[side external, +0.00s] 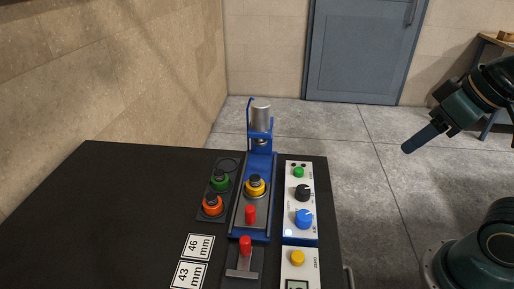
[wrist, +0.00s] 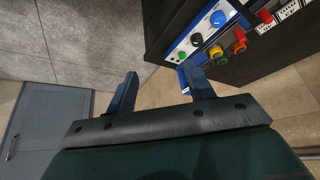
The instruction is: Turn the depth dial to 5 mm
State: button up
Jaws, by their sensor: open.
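A white control panel (side external: 293,236) runs along the right of the press. It carries a black dial (side external: 303,192) and, nearer the camera, a larger blue dial (side external: 304,218). Their labels are too small to read, so I cannot tell which sets depth. In the wrist view the blue dial (wrist: 217,18) and black dial (wrist: 196,39) show at the upper right, beyond my fingers. My gripper (side external: 408,148) is in the air right of the table, well apart from the dials. In the wrist view my gripper (wrist: 163,84) is open and empty.
The blue press (side external: 262,165) holds a yellow ring piece (side external: 255,187). Green (side external: 220,181) and orange (side external: 212,205) pieces sit left of it. Red knobs (side external: 250,214) stand in front. A green button (side external: 299,172) and yellow button (side external: 297,258) flank the dials. Space between gripper and table is clear.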

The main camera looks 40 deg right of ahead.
jog(key=w+a+m+g, duration=0.35)
jog(key=w+m, duration=0.25)
jog(key=w, duration=0.3)
jog(key=m+g, duration=0.2)
jog(key=m, duration=0.4)
send_over(303, 188)
notch_tip(303, 188, down, 4)
jog(key=r, duration=0.1)
jog(key=shift+w+a+f+g, duration=0.25)
jog(key=shift+w+f, duration=0.1)
jog(key=shift+f, duration=0.25)
jog(key=shift+f, duration=0.15)
jog(key=f, duration=1.3)
jog(key=shift+s+d+f, duration=0.2)
jog(key=shift+s+f, duration=0.05)
jog(key=shift+s, duration=0.15)
jog(key=c, duration=1)
